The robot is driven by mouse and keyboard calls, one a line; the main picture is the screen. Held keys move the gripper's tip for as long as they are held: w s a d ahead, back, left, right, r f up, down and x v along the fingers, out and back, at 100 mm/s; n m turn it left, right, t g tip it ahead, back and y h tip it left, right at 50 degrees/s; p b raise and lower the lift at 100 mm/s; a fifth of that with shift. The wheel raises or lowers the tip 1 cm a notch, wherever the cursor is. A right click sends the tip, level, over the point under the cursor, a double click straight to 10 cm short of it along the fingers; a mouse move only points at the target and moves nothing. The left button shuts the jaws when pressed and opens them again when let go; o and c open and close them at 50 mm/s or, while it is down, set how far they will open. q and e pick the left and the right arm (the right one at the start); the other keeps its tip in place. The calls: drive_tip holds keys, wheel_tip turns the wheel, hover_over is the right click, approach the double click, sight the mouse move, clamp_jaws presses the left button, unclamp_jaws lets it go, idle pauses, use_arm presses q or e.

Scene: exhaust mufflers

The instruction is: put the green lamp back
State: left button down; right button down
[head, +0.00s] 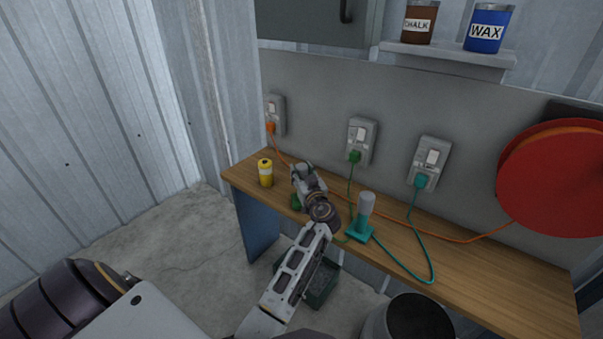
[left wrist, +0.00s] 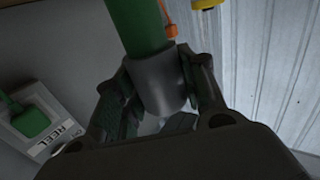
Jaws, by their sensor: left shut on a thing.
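The green lamp shows in the left wrist view as a green body (left wrist: 137,25) with a grey end (left wrist: 160,82). My left gripper (left wrist: 160,95) is shut around that grey end. In the head view my left gripper (head: 301,172) is over the back left part of the workbench and hides most of the lamp. Only a bit of the green lamp (head: 296,203) shows below the gripper. I cannot tell whether it touches the bench. A green plug (head: 354,157) with a green cord sits in the middle wall socket. My right gripper is not in view.
A teal lamp (head: 358,233) with a grey head stands right of my left arm on the workbench (head: 480,285). A yellow can (head: 265,178) stands to the left. Orange and teal cords cross the bench. A red reel (head: 555,180) hangs at right; a dark crate (head: 322,286) is below.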

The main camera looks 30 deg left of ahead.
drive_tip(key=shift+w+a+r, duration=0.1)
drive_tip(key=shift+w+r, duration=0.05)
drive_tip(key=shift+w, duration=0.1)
use_arm(q)
drive_tip(key=c, duration=0.9)
unclamp_jaws()
drive_tip(key=shift+f, duration=0.1)
drive_tip(key=shift+o, duration=0.2)
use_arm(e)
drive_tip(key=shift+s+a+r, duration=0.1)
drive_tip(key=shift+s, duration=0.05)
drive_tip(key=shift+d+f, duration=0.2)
